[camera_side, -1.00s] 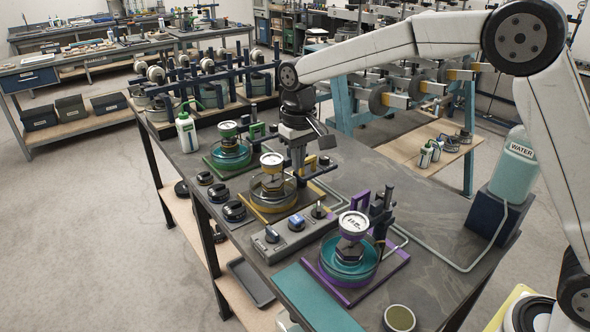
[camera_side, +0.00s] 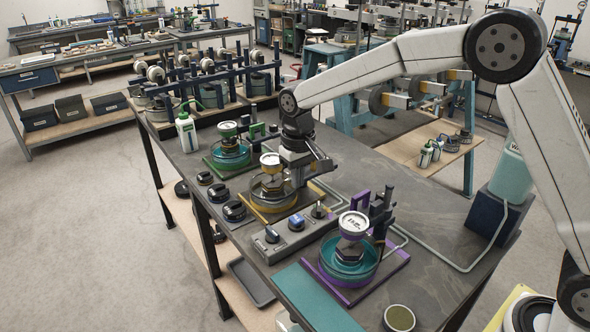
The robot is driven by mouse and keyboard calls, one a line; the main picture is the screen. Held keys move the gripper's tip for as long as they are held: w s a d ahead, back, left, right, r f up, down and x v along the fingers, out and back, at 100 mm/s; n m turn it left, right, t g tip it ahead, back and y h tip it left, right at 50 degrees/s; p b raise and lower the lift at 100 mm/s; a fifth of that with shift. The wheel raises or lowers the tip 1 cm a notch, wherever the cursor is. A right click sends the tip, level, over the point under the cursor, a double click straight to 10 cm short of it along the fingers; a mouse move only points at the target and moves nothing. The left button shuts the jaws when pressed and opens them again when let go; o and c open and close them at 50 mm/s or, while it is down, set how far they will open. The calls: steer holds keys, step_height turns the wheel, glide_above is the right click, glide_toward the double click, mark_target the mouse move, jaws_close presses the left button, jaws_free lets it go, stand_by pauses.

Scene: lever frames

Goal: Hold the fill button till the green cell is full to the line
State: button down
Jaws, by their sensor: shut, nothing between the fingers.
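The green cell (camera_side: 230,150) stands on a green base, with a round gauge on its top. Its fill level and line are too small to read. A grey control box (camera_side: 282,240) carries several small controls, among them a blue-topped one (camera_side: 296,222) and a dark one (camera_side: 271,235). I cannot tell which is the fill button. My gripper (camera_side: 297,184) is shut and points down just behind and right of the yellow cell (camera_side: 266,188), partly hidden by it. It is apart from the green cell, and I cannot tell whether its tips touch anything.
A purple cell (camera_side: 348,262) stands nearer the camera. A water bottle (camera_side: 513,170) stands at the right, with a tube running along the bench. Black round parts (camera_side: 234,211) and a white bottle (camera_side: 187,133) line the left edge. The bench right of the cells is mostly clear.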

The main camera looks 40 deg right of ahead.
mark_target(298, 219)
step_height(298, 219, down, 9)
steer(key=shift+f, duration=0.1)
stand_by(0.4)
steer(key=shift+f, duration=0.8)
steer(key=shift+s+f, duration=0.2)
steer(key=shift+f, duration=0.35)
steer(key=shift+r, duration=0.1)
steer(key=shift+w+r, duration=0.15)
steer(key=shift+r, duration=0.35)
step_height(298, 219, up, 14)
steer(key=shift+w+r, duration=0.15)
steer(key=shift+w, duration=0.15)
stand_by(0.6)
